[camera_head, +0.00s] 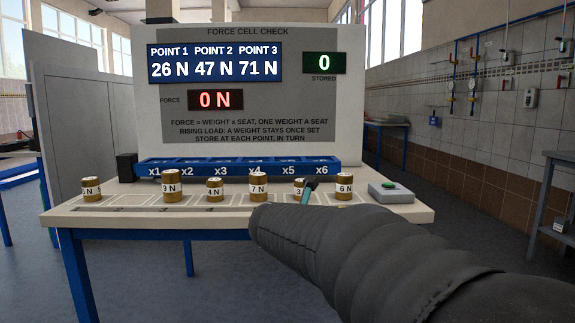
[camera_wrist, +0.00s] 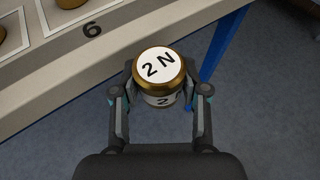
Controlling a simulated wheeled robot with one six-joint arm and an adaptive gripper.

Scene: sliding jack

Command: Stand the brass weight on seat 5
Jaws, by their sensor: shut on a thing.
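My gripper (camera_wrist: 160,92) is shut on a brass weight (camera_wrist: 158,72) with a white top marked 2 N. In the wrist view the weight is upright between the fingers, beyond the table's edge with floor behind it. In the head view my arm hides the held weight; only a dark and teal finger part (camera_head: 308,190) shows. The blue seat rack (camera_head: 240,163) stands at the back of the table, marked x1 to x6. Seat 5, marked x5 (camera_head: 288,171), and the other seats show no weight on them.
Several brass weights stand in a row on the table (camera_head: 150,220), among them 9 N (camera_head: 172,187), 7 N (camera_head: 258,188) and 6 N (camera_head: 344,187). A 3 N weight (camera_head: 298,187) is partly behind my finger. The display reads force 0 N (camera_head: 215,100), stored 0.

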